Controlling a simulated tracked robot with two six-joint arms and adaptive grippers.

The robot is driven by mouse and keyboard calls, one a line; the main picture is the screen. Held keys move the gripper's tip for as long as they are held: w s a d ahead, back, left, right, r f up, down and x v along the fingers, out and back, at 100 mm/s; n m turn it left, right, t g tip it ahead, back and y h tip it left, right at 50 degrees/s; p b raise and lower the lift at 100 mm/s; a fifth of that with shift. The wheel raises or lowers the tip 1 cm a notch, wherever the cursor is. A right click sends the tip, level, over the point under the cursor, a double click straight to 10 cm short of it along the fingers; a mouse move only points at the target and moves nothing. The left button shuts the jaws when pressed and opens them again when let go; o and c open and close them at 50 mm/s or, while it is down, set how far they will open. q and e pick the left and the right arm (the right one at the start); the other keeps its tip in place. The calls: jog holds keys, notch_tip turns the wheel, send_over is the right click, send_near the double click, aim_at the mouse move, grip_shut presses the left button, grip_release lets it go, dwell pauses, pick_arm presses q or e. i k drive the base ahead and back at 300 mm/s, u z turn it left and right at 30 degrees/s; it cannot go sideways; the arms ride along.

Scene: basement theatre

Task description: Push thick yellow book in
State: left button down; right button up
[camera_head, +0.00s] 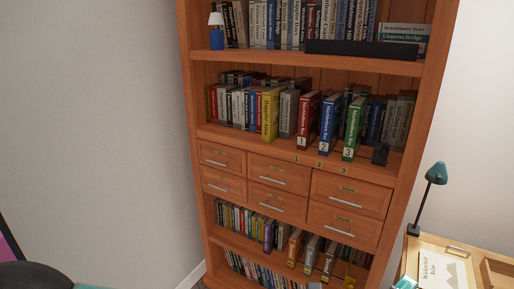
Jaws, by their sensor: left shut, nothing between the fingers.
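The thick yellow book (271,115) stands upright on the shelf below the top one in view, in the row of books. It juts out past the books to its left, towards the shelf's front edge. My left gripper (314,286) shows only as a small dark tip at the bottom edge, shut and empty. It is well below the yellow book in the picture and apart from it. My right gripper is not in view.
Red, blue and green books (327,124) jut out to the right on the same wooden bookcase (190,75). A dark block (380,154) sits at that shelf's right. Drawers (280,174) lie below. A teal lamp (436,174) stands on a desk at right.

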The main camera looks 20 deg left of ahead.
aim_at(271, 97)
jog(key=k, duration=0.7)
jog(key=u, duration=0.55)
jog(key=i, duration=1.25)
jog(key=u, duration=0.55)
jog(key=i, duration=0.95)
jog(key=z, duration=0.25)
